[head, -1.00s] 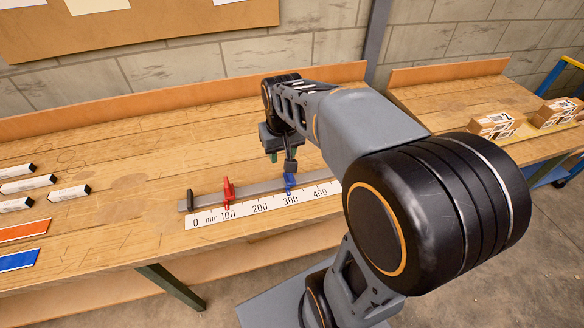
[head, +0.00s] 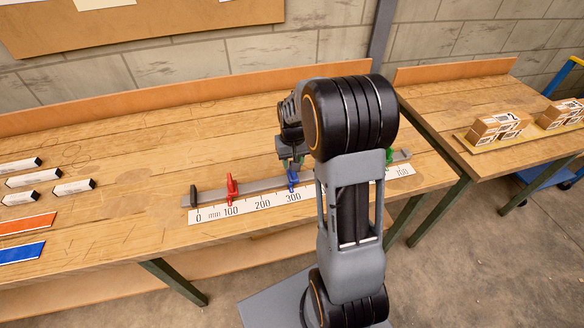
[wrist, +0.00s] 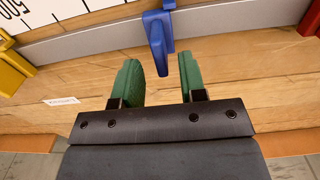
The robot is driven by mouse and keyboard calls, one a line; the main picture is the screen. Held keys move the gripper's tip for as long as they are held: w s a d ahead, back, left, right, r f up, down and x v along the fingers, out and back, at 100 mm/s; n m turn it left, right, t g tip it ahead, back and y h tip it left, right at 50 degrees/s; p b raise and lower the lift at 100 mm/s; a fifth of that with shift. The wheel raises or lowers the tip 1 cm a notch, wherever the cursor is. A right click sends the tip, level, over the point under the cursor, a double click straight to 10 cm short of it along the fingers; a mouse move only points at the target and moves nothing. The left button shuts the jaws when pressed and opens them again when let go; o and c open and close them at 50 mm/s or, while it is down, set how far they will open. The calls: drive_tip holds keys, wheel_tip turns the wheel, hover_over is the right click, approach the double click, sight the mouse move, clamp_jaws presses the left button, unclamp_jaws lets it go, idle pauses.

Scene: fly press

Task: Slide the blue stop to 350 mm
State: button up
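The blue stop (head: 293,178) sits on the grey rail, above the 300 mark of the printed scale (head: 262,205). In the wrist view the blue stop (wrist: 157,38) is at top centre, its handle pointing down toward my gripper (wrist: 160,62). My gripper is open, with green pads left and right of the handle's lower end. It appears not to touch either pad; the exact depth is unclear. In the head view my gripper (head: 291,161) is just behind the blue stop. My arm hides the scale between about 300 and 700.
A red stop (head: 232,187) sits near 100 and a green stop (head: 389,156) near the rail's right end. A yellow stop (wrist: 14,65) shows near 500 in the wrist view. White blocks (head: 35,180) lie at the left. The bench behind the rail is clear.

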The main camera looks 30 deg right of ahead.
drive_tip(key=shift+f, duration=1.7)
clamp_jaws()
